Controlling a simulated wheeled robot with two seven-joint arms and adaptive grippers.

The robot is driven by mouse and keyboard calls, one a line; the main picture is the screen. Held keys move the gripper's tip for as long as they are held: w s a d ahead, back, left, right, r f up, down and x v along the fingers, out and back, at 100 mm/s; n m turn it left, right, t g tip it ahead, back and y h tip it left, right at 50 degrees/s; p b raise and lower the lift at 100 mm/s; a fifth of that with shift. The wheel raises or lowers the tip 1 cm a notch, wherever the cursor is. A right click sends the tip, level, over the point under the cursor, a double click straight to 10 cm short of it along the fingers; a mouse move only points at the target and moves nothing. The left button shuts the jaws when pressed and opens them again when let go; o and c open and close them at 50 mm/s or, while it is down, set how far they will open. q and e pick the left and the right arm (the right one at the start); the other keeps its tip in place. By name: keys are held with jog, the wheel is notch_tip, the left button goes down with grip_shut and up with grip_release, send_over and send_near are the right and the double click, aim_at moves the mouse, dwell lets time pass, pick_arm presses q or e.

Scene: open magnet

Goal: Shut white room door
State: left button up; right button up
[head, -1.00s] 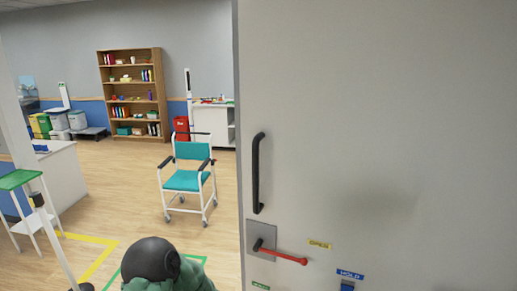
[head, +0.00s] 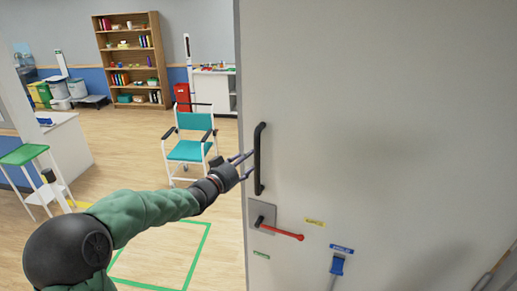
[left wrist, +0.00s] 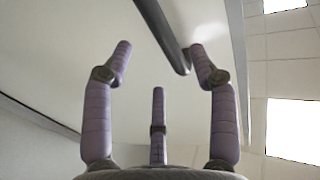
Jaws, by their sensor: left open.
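The white room door (head: 370,110) stands open and fills the right half of the head view. Its black vertical pull handle (head: 259,160) is near the door's left edge. Below it is a lever with a red arm (head: 284,234) on a grey plate. My left gripper (head: 246,158) is at the pull handle, reaching in from the left. In the left wrist view, its purple fingers (left wrist: 158,85) are spread open. The black handle (left wrist: 165,35) passes beyond the fingertips, close to the right finger. I cannot tell whether they touch. My right gripper is not in view.
A teal wheeled chair (head: 190,140) stands on the floor beyond my left arm. A white stand with a green top (head: 22,155) is at the left. A bookshelf (head: 132,60) is at the back. Green tape (head: 205,250) marks the floor.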

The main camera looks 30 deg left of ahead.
aim_at(257, 151)
pick_arm(q)
jog(key=w, duration=0.2)
jog(key=w+p, duration=0.1)
jog(key=w, duration=0.2)
jog(key=w+d, duration=0.1)
jog(key=w, duration=0.2)
jog(key=shift+w+d, duration=0.1)
jog(key=shift+w, duration=0.05)
grip_shut()
